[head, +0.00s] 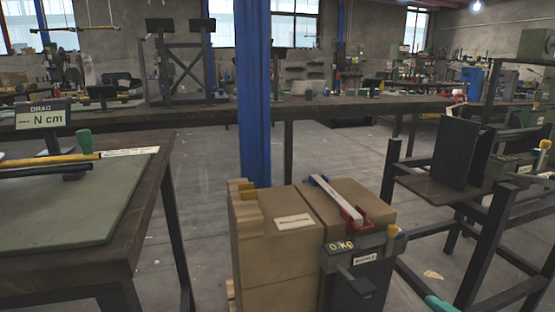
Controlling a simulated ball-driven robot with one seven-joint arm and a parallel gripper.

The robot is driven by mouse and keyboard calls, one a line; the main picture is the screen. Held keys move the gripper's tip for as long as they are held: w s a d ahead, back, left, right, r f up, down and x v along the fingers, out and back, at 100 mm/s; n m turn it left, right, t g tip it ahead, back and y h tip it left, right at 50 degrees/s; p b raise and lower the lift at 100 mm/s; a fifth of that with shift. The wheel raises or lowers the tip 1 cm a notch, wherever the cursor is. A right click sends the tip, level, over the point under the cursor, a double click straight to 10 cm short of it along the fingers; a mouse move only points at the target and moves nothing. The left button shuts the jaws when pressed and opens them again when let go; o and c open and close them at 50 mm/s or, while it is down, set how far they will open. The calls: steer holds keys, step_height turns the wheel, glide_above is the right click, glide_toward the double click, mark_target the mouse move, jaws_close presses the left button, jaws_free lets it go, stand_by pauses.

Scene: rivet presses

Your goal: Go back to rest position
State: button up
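My gripper does not show in the head view, and no part of my arm can be made out for sure. No object is named by the task. Whether my gripper holds anything is hidden from this view.
A dark-edged table (120,238) stands close at the left. A blue post (253,110) rises mid-view behind cardboard-coloured boxes (275,262) and a dark scale-like unit (352,275). A black metal frame (480,255) stands at the right. A long bench (400,106) crosses the back. Grey floor (215,190) is open between.

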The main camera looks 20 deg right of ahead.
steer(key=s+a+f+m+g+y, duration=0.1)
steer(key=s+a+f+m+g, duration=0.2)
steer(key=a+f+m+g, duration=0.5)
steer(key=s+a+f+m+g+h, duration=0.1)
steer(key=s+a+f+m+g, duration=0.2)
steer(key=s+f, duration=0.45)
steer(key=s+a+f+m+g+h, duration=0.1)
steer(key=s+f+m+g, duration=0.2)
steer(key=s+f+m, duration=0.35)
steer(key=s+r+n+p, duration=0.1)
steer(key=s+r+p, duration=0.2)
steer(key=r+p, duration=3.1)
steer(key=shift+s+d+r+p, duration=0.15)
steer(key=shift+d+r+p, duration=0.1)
steer(key=shift+p, duration=0.45)
